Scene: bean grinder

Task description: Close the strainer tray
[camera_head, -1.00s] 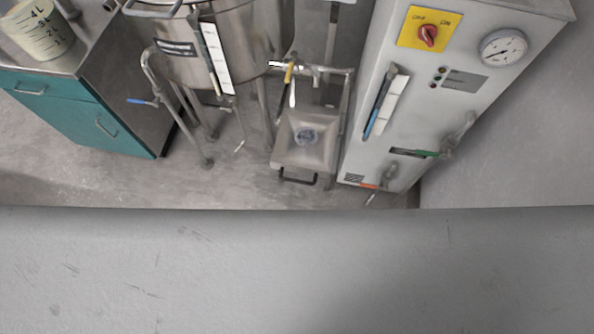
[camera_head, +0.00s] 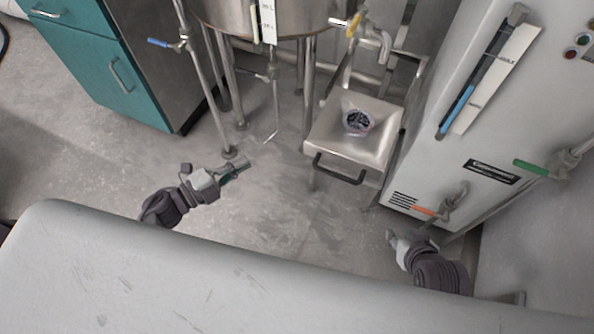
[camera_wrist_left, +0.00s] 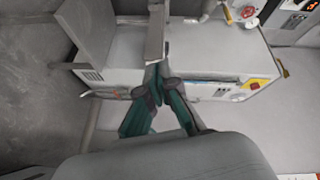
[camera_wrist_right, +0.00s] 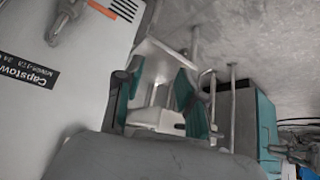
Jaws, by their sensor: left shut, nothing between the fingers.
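The strainer tray (camera_head: 376,151) is a square metal tray with a round dark drain in its middle and a dark bar handle (camera_head: 341,174) on its near edge. It sits pulled out in front of pipework between the steel tank and the white cabinet. My left gripper (camera_head: 240,168) is shut and empty, left of the tray and apart from it. It also shows in the left wrist view (camera_wrist_left: 156,72) with its tips together. My right gripper (camera_head: 390,236) is right of and nearer than the tray, not touching it. In the right wrist view (camera_wrist_right: 158,80) its fingers are apart and empty.
The white cabinet (camera_head: 480,120) with valves stands close on the right. The steel tank (camera_head: 275,18) on legs stands at the back, with a thin pipe and blue valve (camera_head: 164,43) to its left. A teal cabinet (camera_head: 105,60) stands further left. Floor (camera_head: 270,210) before the tray is clear.

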